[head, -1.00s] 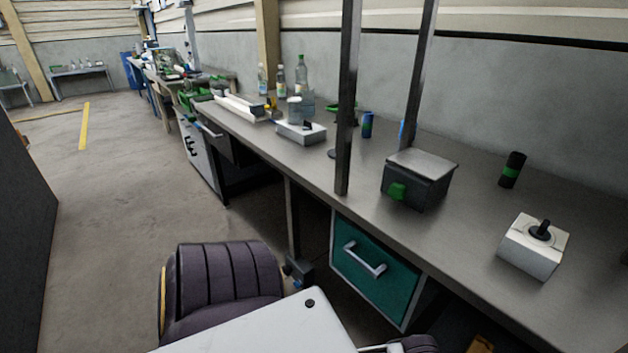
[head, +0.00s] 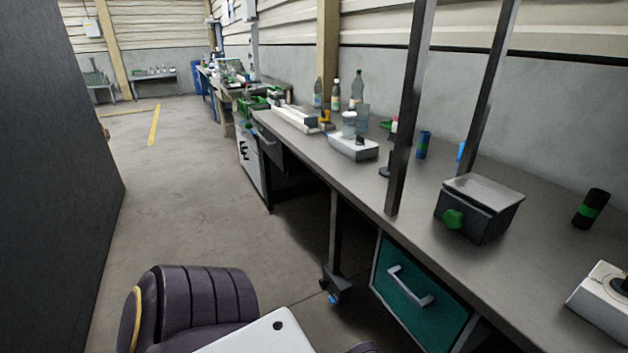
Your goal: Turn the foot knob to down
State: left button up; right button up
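A dark block (head: 337,284) sits low by the bench leg, below the bench top, with a small round blue part (head: 332,298) on it. This may be the foot knob; its setting is too small to read. A green knob (head: 453,219) is on the front of a dark grey box (head: 481,207) on the bench; I cannot tell if it bears on the task. Neither of my grippers shows. Dark ribbed and white parts of my own body fill the bottom of the head view.
The long grey bench (head: 357,190) runs along the wall, with two dark uprights. A teal drawer (head: 419,305) is under it.

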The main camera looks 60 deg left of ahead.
aim_at(323, 284)
jog(key=u, duration=1.65)
